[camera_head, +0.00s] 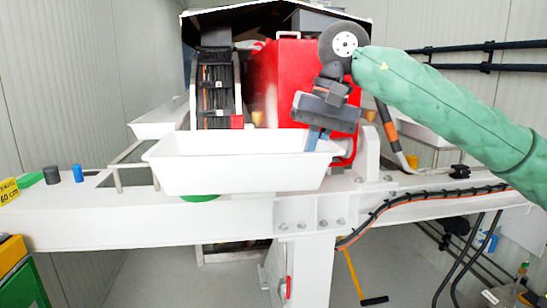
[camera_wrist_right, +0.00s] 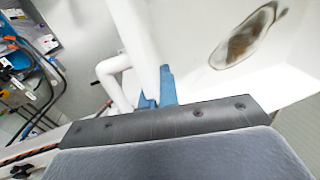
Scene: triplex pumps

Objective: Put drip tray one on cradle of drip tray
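A white drip tray (camera_head: 240,165) sits level in the middle of the head view, above the white beam. My right gripper (camera_head: 316,137) reaches down to the tray's right end. In the right wrist view its blue fingers (camera_wrist_right: 160,90) stand close together on either side of the tray's white wall, and the gripper looks shut on it. The tray's inside (camera_wrist_right: 285,85) shows a brown stain. A white bar frame (camera_head: 118,165), seemingly the cradle, shows at the tray's left end; the tray hides most of it. I cannot tell whether the tray rests on it. My left gripper is out of view.
Red machinery (camera_head: 285,80) stands close behind the tray. Other white trays show at back left (camera_head: 155,122) and back right (camera_head: 425,135). A blue cylinder (camera_head: 78,173) and a dark one (camera_head: 52,175) stand on the beam (camera_head: 100,225) at left. Black cables (camera_head: 420,200) run along the right.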

